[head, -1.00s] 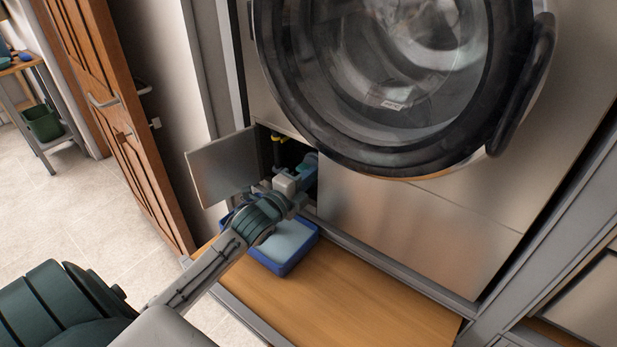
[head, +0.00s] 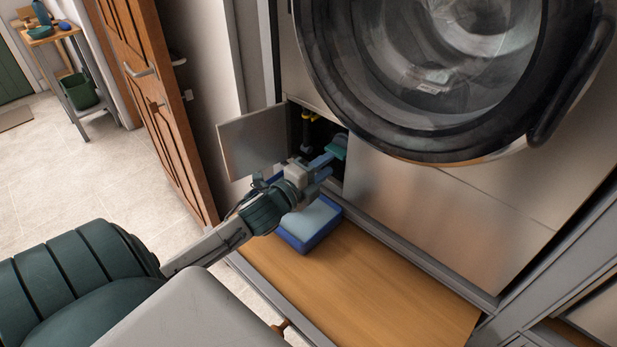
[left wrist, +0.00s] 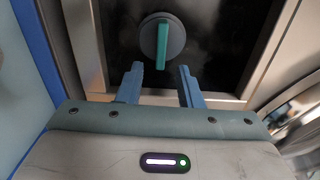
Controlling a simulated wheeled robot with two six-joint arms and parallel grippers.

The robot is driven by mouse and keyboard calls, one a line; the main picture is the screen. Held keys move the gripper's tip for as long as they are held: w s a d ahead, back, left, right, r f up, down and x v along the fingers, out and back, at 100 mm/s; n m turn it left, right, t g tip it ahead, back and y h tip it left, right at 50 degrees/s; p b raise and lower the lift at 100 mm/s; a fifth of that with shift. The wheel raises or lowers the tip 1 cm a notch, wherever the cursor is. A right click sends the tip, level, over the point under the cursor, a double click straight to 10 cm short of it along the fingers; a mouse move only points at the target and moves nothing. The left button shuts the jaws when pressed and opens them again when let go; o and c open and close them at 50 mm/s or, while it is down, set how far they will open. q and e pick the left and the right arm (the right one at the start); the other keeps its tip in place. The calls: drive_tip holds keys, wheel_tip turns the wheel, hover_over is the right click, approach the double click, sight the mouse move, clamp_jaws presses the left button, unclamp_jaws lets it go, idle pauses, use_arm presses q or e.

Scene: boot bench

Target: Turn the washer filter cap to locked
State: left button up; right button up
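The filter cap (left wrist: 176,32) is a dark grey disc with a teal bar handle in the left wrist view. The bar runs nearly straight up and down in that picture. My left gripper (left wrist: 161,82) is open, with two blue fingers apart and nothing between them. The fingertips are short of the cap in that picture, one on each side of the bar's line. In the head view my left gripper (head: 322,162) is at the mouth of the low service opening (head: 319,131). My right gripper is in neither view.
The small hatch door (head: 252,141) stands open left of the opening. A blue tray (head: 307,246) sits below it on the wooden board (head: 370,290). The round washer door (head: 440,158) hangs above. Yellow-topped parts (head: 309,115) show inside the opening.

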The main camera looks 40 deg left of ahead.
use_arm(q)
drive_tip(key=s, duration=0.6)
drive_tip(key=shift+a+b, duration=0.2)
drive_tip(key=shift+b, duration=0.1)
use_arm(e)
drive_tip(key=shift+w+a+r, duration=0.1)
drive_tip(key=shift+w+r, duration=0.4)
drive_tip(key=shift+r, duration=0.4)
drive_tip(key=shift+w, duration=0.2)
